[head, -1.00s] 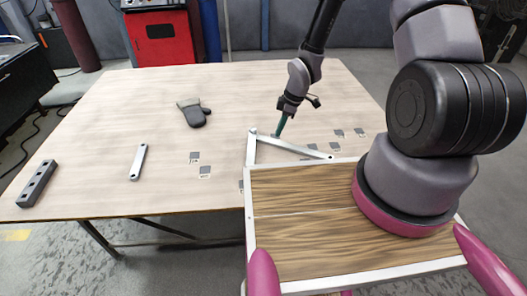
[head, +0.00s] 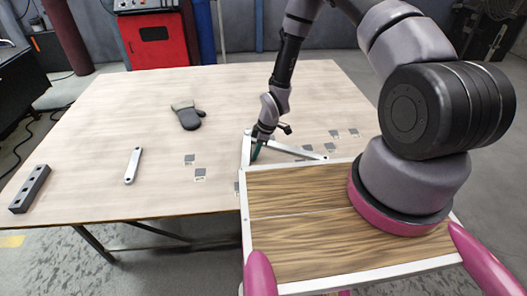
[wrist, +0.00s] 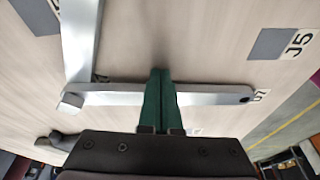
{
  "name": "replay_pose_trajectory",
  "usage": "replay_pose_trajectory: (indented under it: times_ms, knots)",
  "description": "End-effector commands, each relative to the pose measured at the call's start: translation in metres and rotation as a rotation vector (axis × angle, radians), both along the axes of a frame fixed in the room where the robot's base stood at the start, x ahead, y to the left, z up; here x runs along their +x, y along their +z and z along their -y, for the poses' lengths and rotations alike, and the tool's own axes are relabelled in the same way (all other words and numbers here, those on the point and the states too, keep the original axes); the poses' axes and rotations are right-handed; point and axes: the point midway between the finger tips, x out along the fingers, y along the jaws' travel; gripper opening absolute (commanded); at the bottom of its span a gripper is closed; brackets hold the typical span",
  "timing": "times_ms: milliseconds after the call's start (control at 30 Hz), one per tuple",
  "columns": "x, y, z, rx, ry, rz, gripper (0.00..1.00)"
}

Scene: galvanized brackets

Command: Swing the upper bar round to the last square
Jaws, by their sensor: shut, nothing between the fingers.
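Two flat galvanized bars meet at a corner pivot near the right part of the table. In the head view one bar (head: 295,150) runs right and toward me, and the other (head: 246,150) comes straight toward me, partly hidden by the tray edge. My gripper (head: 255,154) is low between them, close to the corner. In the wrist view my green fingertips (wrist: 160,75) are together and empty. They overlap the middle of a crosswise bar (wrist: 210,94); I cannot tell whether they touch it. The other bar (wrist: 80,40) leads away from its left, pivot end. A grey square marked J5 (wrist: 270,43) is clear of both bars.
Several grey labelled squares lie about the bars, such as one (head: 200,173) on the left and one (head: 353,132) on the right. A glove (head: 187,116), a small link (head: 132,165) and a holed block (head: 30,188) lie farther left on the table (head: 110,130).

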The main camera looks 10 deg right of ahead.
Motion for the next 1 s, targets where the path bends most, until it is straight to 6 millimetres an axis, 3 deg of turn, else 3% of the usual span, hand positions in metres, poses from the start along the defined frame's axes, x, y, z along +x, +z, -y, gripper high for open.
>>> replay_pose_trajectory:
  times_ms: [400, 600, 1000]
  knots:
    - [0.001, 0.0, -0.005, 0.0, 0.0, 0.0, 0.0]
    - [0.004, 0.001, -0.023, 0.001, 0.001, 0.001, 0.0]
    - [0.004, 0.0, -0.022, 0.0, -0.001, 0.0, 0.0]
